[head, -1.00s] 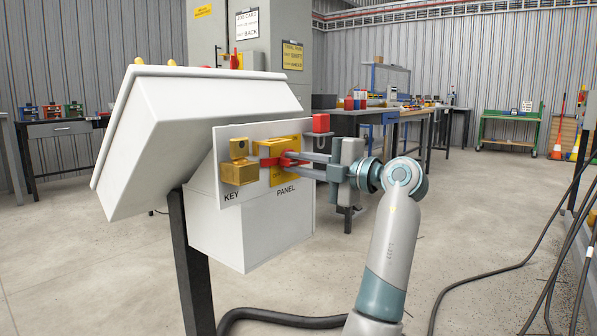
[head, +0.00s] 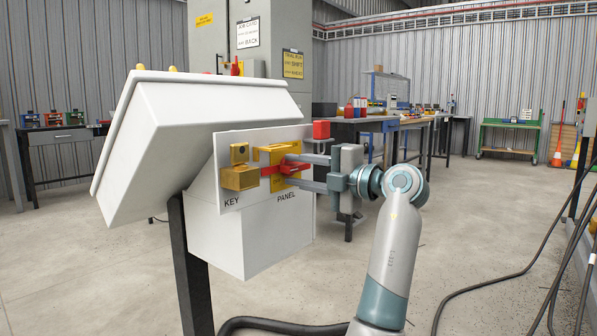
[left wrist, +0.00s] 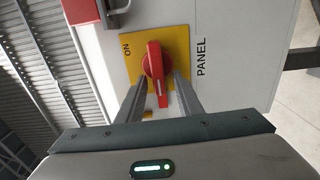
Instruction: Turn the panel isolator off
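The panel isolator is a yellow plate (head: 268,153) marked PANEL with a red handle (head: 272,170), on a white board on the pedestal box. In the head view the handle lies roughly level. The left wrist view shows the red handle (left wrist: 154,66) with a white line at its near end and the word ON on the yellow plate (left wrist: 180,42); the rest of the plate's lettering is hidden. My left gripper (head: 302,171) is open, with one finger on either side of the handle's near end; contact is unclear. My right gripper is out of view.
A brass block (head: 238,178) marked KEY sits left of the isolator. A red padlock (head: 321,130) hangs at the board's upper right. The sloped white console (head: 190,105) stands above and left. Black cables (head: 500,280) lie on the floor at right.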

